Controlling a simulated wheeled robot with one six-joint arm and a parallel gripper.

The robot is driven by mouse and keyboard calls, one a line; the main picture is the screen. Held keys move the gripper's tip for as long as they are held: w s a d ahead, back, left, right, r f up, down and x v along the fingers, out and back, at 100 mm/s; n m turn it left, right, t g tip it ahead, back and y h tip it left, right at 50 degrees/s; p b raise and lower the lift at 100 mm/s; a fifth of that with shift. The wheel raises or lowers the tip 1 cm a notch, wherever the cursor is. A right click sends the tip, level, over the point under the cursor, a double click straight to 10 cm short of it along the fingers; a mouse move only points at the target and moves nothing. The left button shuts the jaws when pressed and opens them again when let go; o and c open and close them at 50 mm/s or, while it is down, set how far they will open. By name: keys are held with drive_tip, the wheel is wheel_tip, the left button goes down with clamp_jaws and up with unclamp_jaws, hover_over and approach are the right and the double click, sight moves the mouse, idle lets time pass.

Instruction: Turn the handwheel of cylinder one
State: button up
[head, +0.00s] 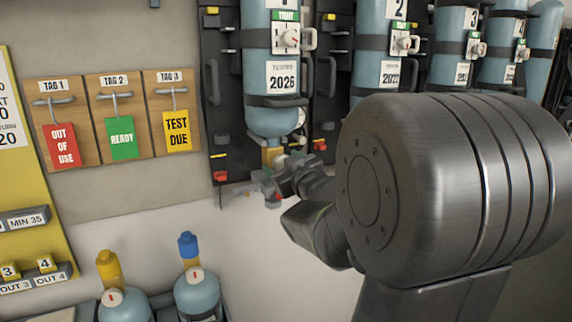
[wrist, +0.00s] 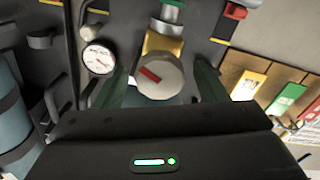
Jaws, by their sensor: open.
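The leftmost blue cylinder (head: 272,103), labelled 2026, hangs upside down on its black backplate, left of the cylinder marked 2. Its own number is not in view. Its brass valve (head: 272,157) is at the bottom, partly behind my gripper (head: 275,187) in the head view. In the wrist view, the round grey handwheel (wrist: 160,75) with a red mark shows below the brass valve body (wrist: 163,44). My gripper (wrist: 162,74) is open, with one green finger on each side of the handwheel. I cannot tell whether the fingers touch it.
A pressure gauge (wrist: 99,57) sits close beside the left finger in the wrist view. More cylinders (head: 383,75) hang to the right. Tag boards (head: 115,140) are on the wall at left. Two small cylinders (head: 197,292) stand below.

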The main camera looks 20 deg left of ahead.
drive_tip(key=c, duration=1)
drive_tip(key=shift+m, duration=0.4)
drive_tip(key=m+p, duration=0.2)
drive_tip(key=m, duration=0.3)
drive_tip(key=shift+m, duration=0.3)
drive_tip(key=m+p, duration=0.1)
drive_tip(key=m, duration=0.5)
drive_tip(key=shift+w+d+p, duration=0.1)
drive_tip(key=shift+p, duration=0.25)
drive_tip(key=o, duration=1)
drive_tip(key=shift+d, duration=0.1)
